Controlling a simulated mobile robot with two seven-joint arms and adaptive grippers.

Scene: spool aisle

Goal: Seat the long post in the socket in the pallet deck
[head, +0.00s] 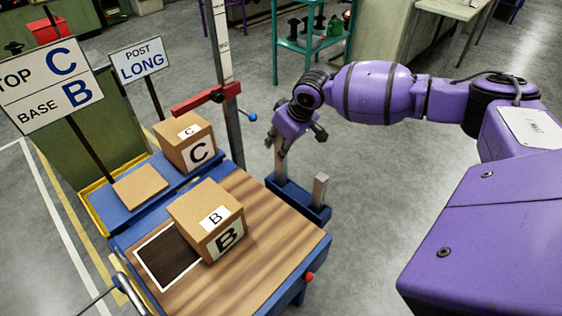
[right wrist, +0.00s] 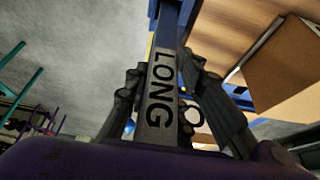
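My right gripper (head: 294,132) reaches down over the blue rack (head: 318,213) to the right of the wood deck. In the right wrist view the grey long post (right wrist: 160,95), lettered LONG, stands between the fingers, and their tips (right wrist: 166,68) appear to press on both sides. In the head view the post's lower part (head: 281,168) shows below the gripper and still stands in the rack. A shorter grey post (head: 319,189) stands beside it. The pallet deck (head: 272,252) has a dark white-outlined square; I cannot make out a socket. My left gripper is not in view.
Box B (head: 205,215) stands on the deck and partly covers the dark square (head: 162,262). Box C (head: 186,145) stands on a blue bench behind. A tall upright (head: 222,60) with a red arm (head: 206,100) rises near the gripper. Signs read "POST LONG" (head: 141,61) and "TOP C, BASE B" (head: 48,86).

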